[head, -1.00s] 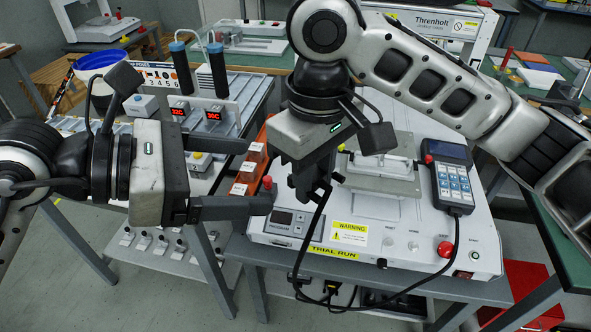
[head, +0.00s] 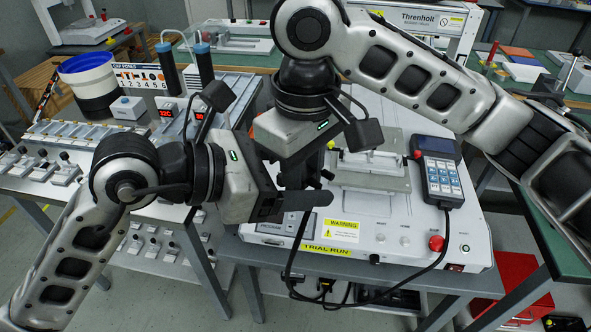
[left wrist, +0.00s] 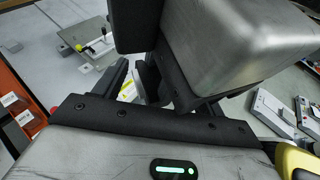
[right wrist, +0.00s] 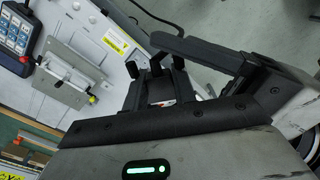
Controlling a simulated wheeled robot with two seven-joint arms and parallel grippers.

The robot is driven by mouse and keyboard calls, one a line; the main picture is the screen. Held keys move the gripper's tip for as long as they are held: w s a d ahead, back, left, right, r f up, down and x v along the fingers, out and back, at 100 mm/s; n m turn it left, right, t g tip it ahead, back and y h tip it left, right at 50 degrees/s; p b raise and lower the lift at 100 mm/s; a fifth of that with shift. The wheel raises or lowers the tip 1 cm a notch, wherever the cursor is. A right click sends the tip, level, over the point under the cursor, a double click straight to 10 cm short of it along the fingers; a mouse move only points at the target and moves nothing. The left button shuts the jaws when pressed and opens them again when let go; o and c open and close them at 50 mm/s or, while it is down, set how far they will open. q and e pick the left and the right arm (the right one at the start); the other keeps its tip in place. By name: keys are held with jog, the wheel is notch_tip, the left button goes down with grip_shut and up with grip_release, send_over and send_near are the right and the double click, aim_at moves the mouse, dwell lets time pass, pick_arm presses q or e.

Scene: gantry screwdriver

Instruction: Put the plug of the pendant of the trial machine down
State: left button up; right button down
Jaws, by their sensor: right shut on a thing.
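The pendant (head: 440,180), a dark handset with pale keys, lies on the right of the white trial machine (head: 465,225); it also shows in the right wrist view (right wrist: 18,35). Its black cable (head: 291,262) hangs over the machine's front edge and rises to my right gripper (head: 300,180). That gripper points down above the machine's front left, shut on the plug, which is mostly hidden between the fingers. My left gripper (head: 290,190) comes in from the left, open, its fingers close around or beside the right gripper's fingers. I cannot tell whether it touches the plug.
A red knob (head: 436,243) sits at the machine's front right. A metal fixture (head: 370,170) stands on its middle. A bench with cap-feeding gear and a blue-topped tub (head: 90,85) stands at left. The machine's front right top is fairly clear.

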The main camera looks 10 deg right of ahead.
pick_arm(q)
jog(key=c, duration=0.5)
pick_arm(e)
jog(key=c, duration=1.1)
grip_release()
jog(key=shift+o, duration=0.2)
